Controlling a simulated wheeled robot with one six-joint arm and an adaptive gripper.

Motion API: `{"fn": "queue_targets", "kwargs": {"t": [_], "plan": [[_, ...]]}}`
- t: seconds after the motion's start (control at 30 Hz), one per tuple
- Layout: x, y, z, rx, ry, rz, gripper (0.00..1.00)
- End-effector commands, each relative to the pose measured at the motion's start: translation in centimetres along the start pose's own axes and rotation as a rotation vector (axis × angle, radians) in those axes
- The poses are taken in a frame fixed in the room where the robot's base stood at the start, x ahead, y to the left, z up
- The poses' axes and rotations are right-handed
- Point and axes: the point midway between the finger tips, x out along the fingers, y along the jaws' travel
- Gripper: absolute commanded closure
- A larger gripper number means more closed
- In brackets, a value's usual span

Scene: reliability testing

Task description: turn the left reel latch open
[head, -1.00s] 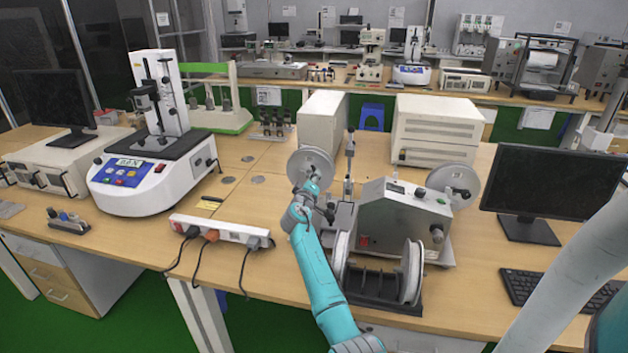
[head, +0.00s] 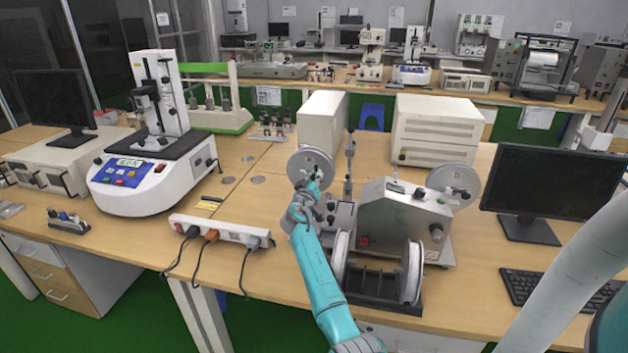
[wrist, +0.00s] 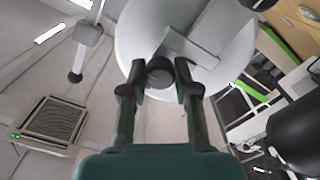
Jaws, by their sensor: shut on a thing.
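The left reel (head: 311,166) is a pale grey disc standing upright on the left side of the grey winding machine (head: 404,222). My gripper (head: 311,187) is at the reel's near face, and my own wrist partly hides the lower part of the reel. In the wrist view the reel (wrist: 135,32) fills the top middle. The dark round latch (wrist: 160,72) sits at its centre, between the two fingertips of my gripper (wrist: 159,82). The fingers are closed on the latch. How far the latch is turned is hard to tell.
The right reel (head: 453,184) stands on the machine's other side. A large spool (head: 410,272) is in front. A power strip (head: 220,231) with cables lies left of my arm. A monitor (head: 550,190) stands at right, a white box (head: 322,130) behind the left reel.

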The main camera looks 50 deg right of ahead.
Motion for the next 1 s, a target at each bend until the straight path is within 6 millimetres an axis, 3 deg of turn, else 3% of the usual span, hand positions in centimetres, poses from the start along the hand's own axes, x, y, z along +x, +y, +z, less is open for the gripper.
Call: {"fn": "queue_targets", "kwargs": {"t": [0.17,0.2,0.3,0.67,0.87,1.0], "plan": [[0.0,-0.1,0.2,0.0,-0.003,-0.002,1.0],[0.0,-0.1,0.2,0.0,-0.003,-0.002,0.67],[0.0,-0.1,0.2,-0.001,-0.003,-0.002,0.44],[-0.3,-0.1,0.1,0.0,0.0,-0.001,0.44],[-2.7,-0.1,0.1,-0.001,0.0,-0.001,0.44],[-5.6,-0.2,0.1,-0.001,0.0,-0.003,0.44]]}}
